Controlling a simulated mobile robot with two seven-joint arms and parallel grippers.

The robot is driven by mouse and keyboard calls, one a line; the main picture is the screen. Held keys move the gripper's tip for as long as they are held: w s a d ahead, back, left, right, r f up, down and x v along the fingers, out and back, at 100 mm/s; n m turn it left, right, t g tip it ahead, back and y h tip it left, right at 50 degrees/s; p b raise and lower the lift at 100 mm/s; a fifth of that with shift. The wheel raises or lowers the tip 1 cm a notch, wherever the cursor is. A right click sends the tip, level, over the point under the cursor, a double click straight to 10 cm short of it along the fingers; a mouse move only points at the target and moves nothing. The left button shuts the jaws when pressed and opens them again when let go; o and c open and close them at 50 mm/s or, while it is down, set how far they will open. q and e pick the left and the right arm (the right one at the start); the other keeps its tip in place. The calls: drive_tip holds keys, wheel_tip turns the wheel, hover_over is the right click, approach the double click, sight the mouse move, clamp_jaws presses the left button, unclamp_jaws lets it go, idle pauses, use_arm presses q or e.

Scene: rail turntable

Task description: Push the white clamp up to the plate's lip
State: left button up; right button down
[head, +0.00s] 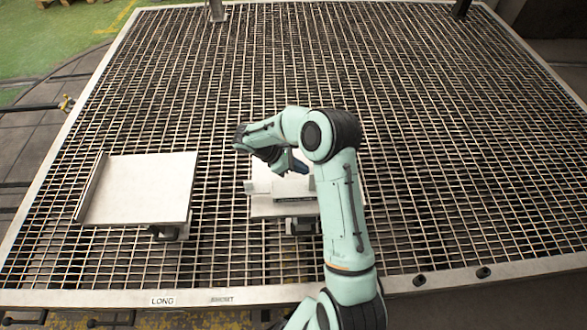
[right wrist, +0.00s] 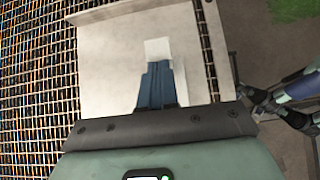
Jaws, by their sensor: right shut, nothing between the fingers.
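In the right wrist view, a flat white piece, which looks like the white clamp (right wrist: 158,50), lies on a pale plate (right wrist: 110,65) just beyond my right gripper (right wrist: 158,72). The right gripper is shut and empty, with its blue fingertips close to the piece; whether they touch it I cannot tell. In the head view, the right gripper (head: 293,165) is low over the middle plate (head: 265,208), which my arm partly hides. My left gripper does not show.
A second pale plate (head: 140,190) with a raised left edge stands to the left on the large metal grating (head: 450,150). A label reading LONG (head: 163,301) is on the front rim. The grating is open beyond and to the right of my arm.

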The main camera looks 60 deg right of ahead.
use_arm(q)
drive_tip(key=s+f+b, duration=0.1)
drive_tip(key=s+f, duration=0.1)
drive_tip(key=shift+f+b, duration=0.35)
use_arm(e)
drive_tip(key=s+d, duration=0.7)
drive_tip(key=s, duration=0.3)
drive_tip(key=shift+s+d, duration=0.15)
drive_tip(key=shift+d, duration=0.15)
drive_tip(key=shift+f, duration=0.1)
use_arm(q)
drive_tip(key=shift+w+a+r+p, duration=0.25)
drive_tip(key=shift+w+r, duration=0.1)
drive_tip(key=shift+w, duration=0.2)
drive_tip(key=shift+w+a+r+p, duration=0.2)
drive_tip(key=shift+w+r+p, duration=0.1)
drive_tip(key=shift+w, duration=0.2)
use_arm(e)
drive_tip(key=w+a+f+v, duration=0.1)
drive_tip(key=f+v, duration=0.1)
drive_tip(key=v, duration=1.1)
drive_tip(key=shift+w, duration=0.3)
drive_tip(key=shift+a, duration=0.1)
